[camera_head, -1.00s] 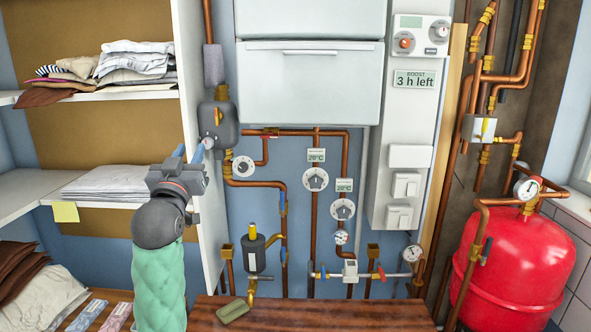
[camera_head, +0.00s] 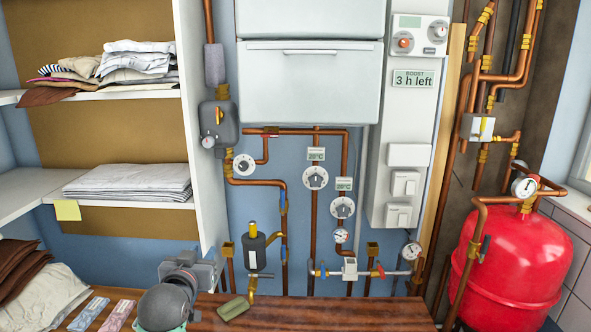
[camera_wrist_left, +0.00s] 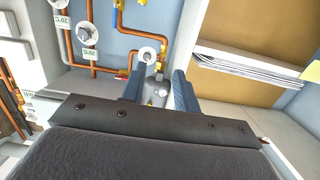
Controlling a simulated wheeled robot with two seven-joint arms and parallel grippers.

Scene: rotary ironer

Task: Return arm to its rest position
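My left gripper (camera_head: 190,266) is low in the head view, above the left end of the wooden worktop (camera_head: 315,314). It stands left of the small black valve unit (camera_head: 254,252), apart from it. In the left wrist view its two blue-grey fingers (camera_wrist_left: 158,90) stand apart with nothing held between them. Past the fingers, the grey wall unit (camera_wrist_left: 158,94) with its small gauge shows at a distance. In the head view this grey unit (camera_head: 219,125) and its gauge (camera_head: 208,142) are uncovered. My right gripper is in neither view.
Copper pipes with dials (camera_head: 316,177) cover the back wall. A red tank (camera_head: 510,262) stands at the right. White shelves with folded linen (camera_head: 130,182) are at the left. A green soap-like block (camera_head: 233,308) lies on the worktop, right of my gripper.

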